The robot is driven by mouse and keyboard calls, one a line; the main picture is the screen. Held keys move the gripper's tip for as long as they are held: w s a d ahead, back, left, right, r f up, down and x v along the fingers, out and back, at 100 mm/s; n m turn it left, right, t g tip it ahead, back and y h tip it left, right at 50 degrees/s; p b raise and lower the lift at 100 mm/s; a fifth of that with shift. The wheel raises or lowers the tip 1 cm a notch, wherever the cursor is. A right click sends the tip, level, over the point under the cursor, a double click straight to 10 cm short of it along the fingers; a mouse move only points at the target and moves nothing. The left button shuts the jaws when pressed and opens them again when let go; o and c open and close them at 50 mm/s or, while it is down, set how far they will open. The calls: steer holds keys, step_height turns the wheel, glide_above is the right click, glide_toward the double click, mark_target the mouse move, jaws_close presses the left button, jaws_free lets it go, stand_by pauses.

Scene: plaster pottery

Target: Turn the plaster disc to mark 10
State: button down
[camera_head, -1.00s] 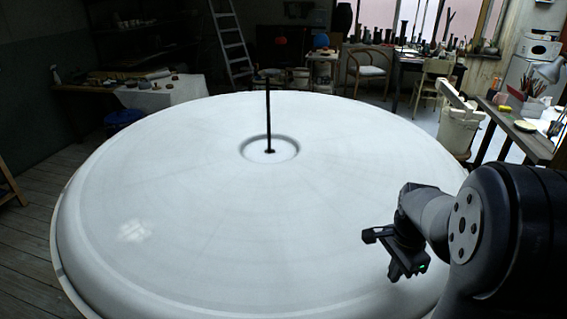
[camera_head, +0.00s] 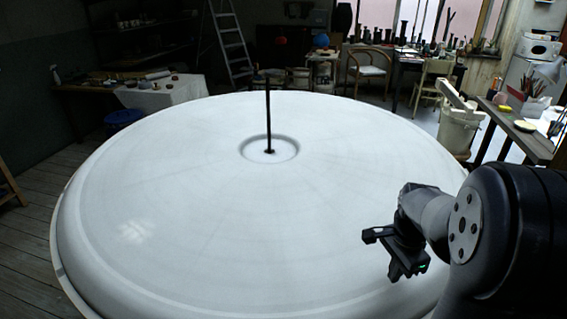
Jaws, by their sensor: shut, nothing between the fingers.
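The large white plaster disc (camera_head: 200,210) fills the middle of the view. It is domed with a rounded rim. A ring-shaped recess (camera_head: 286,150) lies at its centre, and a thin dark upright rod (camera_head: 268,115) stands there. Faint lines run outward over its surface. I cannot read any numbers or make out mark 10. My gripper (camera_head: 384,256) is at the right side of the disc, above its near right part in the picture. It is shut and empty. I cannot tell whether it touches the plaster.
A bench (camera_head: 520,135) with small items and a pale bucket (camera_head: 460,130) stand to the right of the disc. A stepladder (camera_head: 232,45), chairs and a cluttered table are behind. A cloth-covered table (camera_head: 165,92) is at the back left. Wooden floor is open at left.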

mark_target(322, 308)
steer(key=shift+f+b, duration=0.65)
steer(key=shift+f, duration=0.3)
steer(key=shift+a, duration=0.1)
steer(key=shift+s+a+f, duration=0.1)
steer(key=shift+s+a, duration=0.25)
steer(key=shift+a, duration=0.35)
steer(key=shift+s+a, duration=0.3)
steer(key=shift+a, duration=0.35)
steer(key=shift+s+a, duration=0.35)
steer(key=shift+a, duration=0.6)
steer(key=shift+s+a, duration=0.4)
steer(key=shift+a, duration=0.6)
steer(key=shift+s+a, duration=0.35)
steer(key=shift+a, duration=0.6)
steer(key=shift+a, duration=0.2)
steer(key=shift+s+a+r+p, duration=0.1)
steer(key=shift+s+a, duration=0.2)
steer(key=shift+a, duration=1.05)
steer(key=shift+s+a+r+p, duration=0.15)
steer(key=shift+s+a, duration=0.1)
steer(key=shift+a, duration=1.1)
steer(key=shift+s+a+f+p, duration=0.1)
steer(key=shift+s+a, duration=0.2)
steer(key=shift+a, duration=1.05)
